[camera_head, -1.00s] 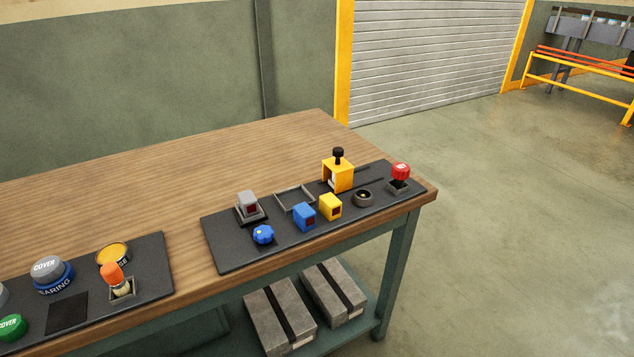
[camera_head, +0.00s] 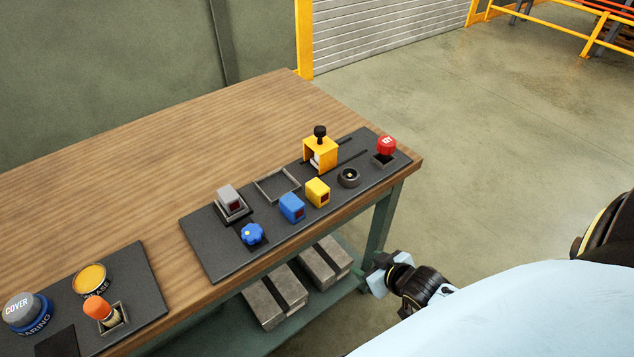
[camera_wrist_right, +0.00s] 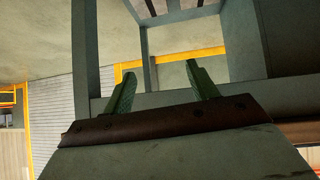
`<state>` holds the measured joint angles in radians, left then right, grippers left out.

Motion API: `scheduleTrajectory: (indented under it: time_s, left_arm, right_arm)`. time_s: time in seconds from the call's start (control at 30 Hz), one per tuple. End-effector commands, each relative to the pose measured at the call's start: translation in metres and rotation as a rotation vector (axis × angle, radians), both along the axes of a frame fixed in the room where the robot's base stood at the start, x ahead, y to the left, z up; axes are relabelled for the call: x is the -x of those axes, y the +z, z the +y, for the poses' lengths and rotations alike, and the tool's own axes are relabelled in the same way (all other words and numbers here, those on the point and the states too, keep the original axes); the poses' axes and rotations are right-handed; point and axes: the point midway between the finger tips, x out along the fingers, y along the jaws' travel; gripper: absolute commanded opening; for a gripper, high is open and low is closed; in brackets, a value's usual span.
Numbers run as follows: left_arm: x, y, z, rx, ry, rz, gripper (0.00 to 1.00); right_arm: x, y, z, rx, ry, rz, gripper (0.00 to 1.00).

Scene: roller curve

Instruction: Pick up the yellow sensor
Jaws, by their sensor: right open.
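My right gripper (camera_head: 374,276) is in front of the table's right end, below the tabletop and well away from the sensor. In the right wrist view its two fingers (camera_wrist_right: 160,85) are apart with nothing between them. The sensor does not show in the right wrist view. My left gripper is out of view.
Around the sensor are an empty grey tray (camera_head: 277,186), a dark ring (camera_head: 348,177), a yellow housing with a black knob (camera_head: 321,151), a red button piece (camera_head: 386,146), a grey block (camera_head: 229,199) and a blue knob (camera_head: 252,234). Grey blocks (camera_head: 276,297) lie on the lower shelf.

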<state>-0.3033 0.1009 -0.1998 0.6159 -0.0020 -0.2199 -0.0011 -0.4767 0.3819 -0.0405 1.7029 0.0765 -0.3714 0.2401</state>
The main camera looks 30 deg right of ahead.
Motion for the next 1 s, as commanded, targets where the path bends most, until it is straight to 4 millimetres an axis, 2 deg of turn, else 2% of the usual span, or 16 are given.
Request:
scheduleTrajectory:
  time_s: [0.03,0.1,0.2,0.3,0.4,0.53,0.8,1.0]
  left_arm:
    - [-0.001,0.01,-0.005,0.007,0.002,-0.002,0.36]
    - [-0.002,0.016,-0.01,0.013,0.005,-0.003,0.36]
    - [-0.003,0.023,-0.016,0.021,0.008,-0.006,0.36]
    - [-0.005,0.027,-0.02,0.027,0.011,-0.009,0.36]
    - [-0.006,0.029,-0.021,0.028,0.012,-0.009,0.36]
    - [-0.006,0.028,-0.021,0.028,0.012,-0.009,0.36]
    - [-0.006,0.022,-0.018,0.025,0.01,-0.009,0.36]
    - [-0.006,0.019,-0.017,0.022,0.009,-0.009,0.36]
  right_arm:
    - [-0.013,0.045,0.004,-0.012,0.014,-0.064,0.58]
    - [-0.026,0.093,0.011,-0.03,0.033,-0.139,0.58]
    - [-0.036,0.15,0.022,-0.056,0.06,-0.223,0.58]
    - [-0.04,0.19,0.032,-0.075,0.082,-0.281,0.58]
    - [-0.041,0.212,0.038,-0.087,0.096,-0.313,0.58]
    - [-0.05,0.218,0.042,-0.093,0.102,-0.328,0.58]
    - [-0.092,0.199,0.047,-0.092,0.102,-0.329,0.58]
    - [-0.113,0.19,0.049,-0.092,0.102,-0.327,0.58]
